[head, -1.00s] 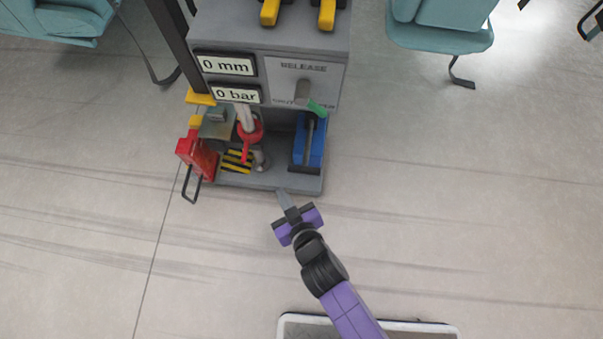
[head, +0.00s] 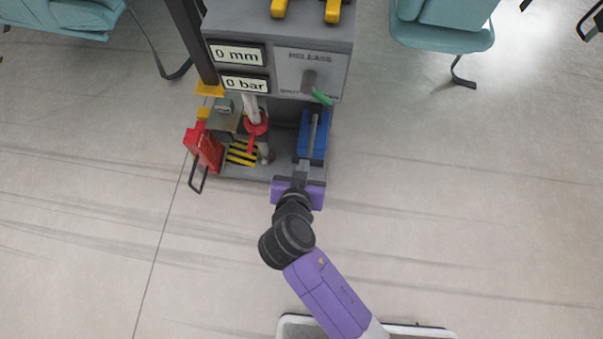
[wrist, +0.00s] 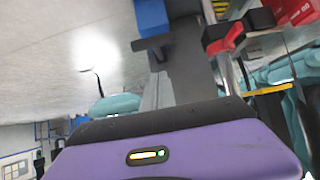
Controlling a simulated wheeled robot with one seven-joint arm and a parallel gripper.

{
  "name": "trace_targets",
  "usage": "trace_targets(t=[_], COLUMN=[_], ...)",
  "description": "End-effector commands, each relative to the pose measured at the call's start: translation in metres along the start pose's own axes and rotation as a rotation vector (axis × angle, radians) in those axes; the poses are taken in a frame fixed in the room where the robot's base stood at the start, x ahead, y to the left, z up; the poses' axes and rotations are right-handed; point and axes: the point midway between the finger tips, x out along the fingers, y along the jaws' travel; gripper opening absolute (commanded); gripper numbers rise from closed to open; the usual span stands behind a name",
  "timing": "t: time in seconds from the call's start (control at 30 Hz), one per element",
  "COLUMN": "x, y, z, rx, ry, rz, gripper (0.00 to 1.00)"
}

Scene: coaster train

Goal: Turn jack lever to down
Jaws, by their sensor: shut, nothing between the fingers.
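My gripper (head: 302,168) is shut and empty in the head view, at the front edge of the grey rig. Its fingers point toward a blue unit (head: 320,138) with a grey bar (head: 313,130) along it, which I take for the jack lever. The fingertips are close to the bar's near end; I cannot tell whether they touch. In the wrist view the grey fingers (wrist: 157,92) reach out past the purple gripper body, and the blue unit (wrist: 152,16) is at the top.
The rig's displays read 0 mm (head: 236,54) and 0 bar (head: 244,84). Left of the gripper are a red-handled valve (head: 256,128), a yellow-black striped plate (head: 242,153) and a red box (head: 204,150) with a black handle. Teal seats (head: 443,30) stand behind. Open floor lies right.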

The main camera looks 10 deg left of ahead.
Motion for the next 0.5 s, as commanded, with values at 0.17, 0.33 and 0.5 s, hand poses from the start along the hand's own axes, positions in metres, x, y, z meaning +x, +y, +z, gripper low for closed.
trace_targets(t=[0.17,0.33,0.5], x=[0.040,0.062,0.073], y=[0.000,0.000,-0.001], z=[0.003,0.016,0.026], rx=[0.000,-0.002,-0.002], ry=[0.001,0.000,-0.001], rz=[0.000,-0.001,-0.002], gripper=[0.00,0.00,0.00])
